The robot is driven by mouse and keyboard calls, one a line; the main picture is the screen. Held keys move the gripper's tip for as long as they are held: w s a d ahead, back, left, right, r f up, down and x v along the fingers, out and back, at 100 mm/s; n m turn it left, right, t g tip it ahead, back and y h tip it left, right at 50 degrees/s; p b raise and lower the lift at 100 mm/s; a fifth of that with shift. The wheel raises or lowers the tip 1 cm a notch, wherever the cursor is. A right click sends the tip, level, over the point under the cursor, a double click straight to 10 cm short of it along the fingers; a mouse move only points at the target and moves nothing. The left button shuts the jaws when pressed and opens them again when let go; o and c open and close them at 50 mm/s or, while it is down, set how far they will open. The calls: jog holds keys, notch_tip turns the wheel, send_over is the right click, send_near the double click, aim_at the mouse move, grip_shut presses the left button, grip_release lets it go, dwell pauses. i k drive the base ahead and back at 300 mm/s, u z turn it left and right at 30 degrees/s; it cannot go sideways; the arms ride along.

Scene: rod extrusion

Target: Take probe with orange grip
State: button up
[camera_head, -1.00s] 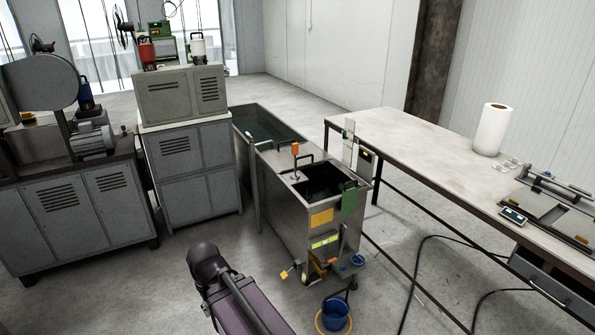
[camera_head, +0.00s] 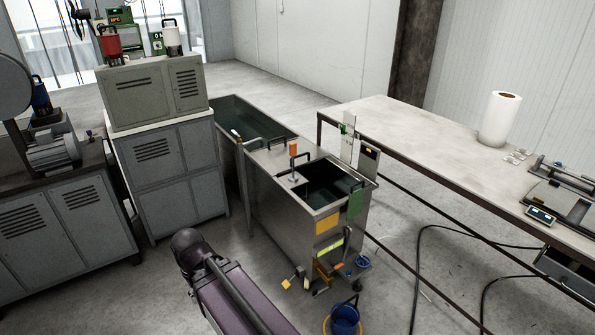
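A probe with an orange grip (camera_head: 293,150) stands upright on the top of the steel tank (camera_head: 282,205), left of the tank's open, liquid-filled opening. Part of my arm (camera_head: 235,295) shows at the bottom, in front of and to the left of the tank. My gripper is not in view. The probe stands apart from the visible part of my arm.
A long water trough (camera_head: 240,118) runs behind the tank. Grey cabinets (camera_head: 175,170) stand at left. A white-topped table (camera_head: 420,135) with a paper roll (camera_head: 501,118) is at right. A blue bucket (camera_head: 345,319) and black cables (camera_head: 421,262) lie on the floor.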

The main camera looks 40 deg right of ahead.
aim_at(293, 146)
jog(key=z, duration=0.35)
jog(key=i, duration=0.7)
jog(key=z, duration=0.7)
jog(key=i, duration=0.7)
jog(key=z, duration=0.35)
